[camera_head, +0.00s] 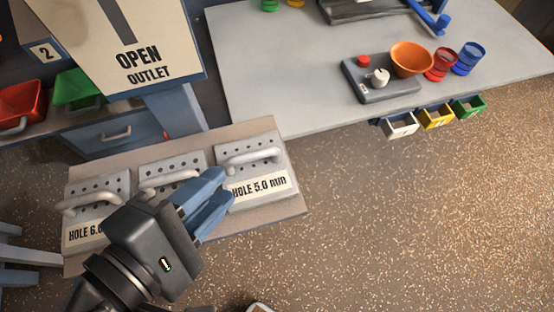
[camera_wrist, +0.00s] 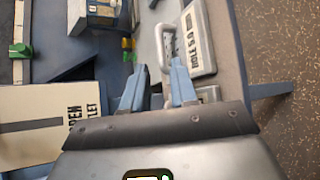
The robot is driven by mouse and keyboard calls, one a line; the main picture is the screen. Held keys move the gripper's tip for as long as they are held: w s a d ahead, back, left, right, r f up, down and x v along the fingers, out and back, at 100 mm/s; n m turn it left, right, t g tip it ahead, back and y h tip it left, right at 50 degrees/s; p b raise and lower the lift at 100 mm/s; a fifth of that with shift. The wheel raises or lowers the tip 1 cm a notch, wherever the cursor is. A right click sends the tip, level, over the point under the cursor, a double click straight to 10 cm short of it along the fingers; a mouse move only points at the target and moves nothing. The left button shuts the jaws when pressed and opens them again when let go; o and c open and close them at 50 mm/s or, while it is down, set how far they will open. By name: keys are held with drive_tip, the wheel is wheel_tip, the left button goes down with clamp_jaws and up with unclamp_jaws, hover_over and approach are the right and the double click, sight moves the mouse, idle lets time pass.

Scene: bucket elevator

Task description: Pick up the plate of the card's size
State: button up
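Three grey perforated plates with pale handles lie in a row on a small board-topped stand. The right plate (camera_head: 275,166) has a label reading HOLE 5.0 mm. The left plate (camera_head: 113,183) has a label starting HOLE 6.0, its end hidden by my arm. The middle plate (camera_head: 188,160) is partly covered by my gripper, and its label is hidden. My gripper (camera_head: 226,183) is open and empty, with its fingertips by the left edge of the 5.0 plate. In the wrist view, the 5.0 plate's handle (camera_wrist: 168,48) is just ahead of the spread fingers (camera_wrist: 156,70). No card is identifiable.
A large sign reading OPEN OUTLET (camera_head: 143,62) stands behind the stand. Red (camera_head: 22,104) and green (camera_head: 76,90) bins are at left. A grey bench (camera_head: 280,70) at the back holds a orange bowl (camera_head: 410,58) and cups. The speckled floor at right is clear.

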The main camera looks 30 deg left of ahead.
sight(250, 159)
drive_tip(key=x, duration=0.7)
drive_tip(key=shift+w+f, duration=0.2)
drive_tip(key=shift+w, duration=0.1)
clamp_jaws()
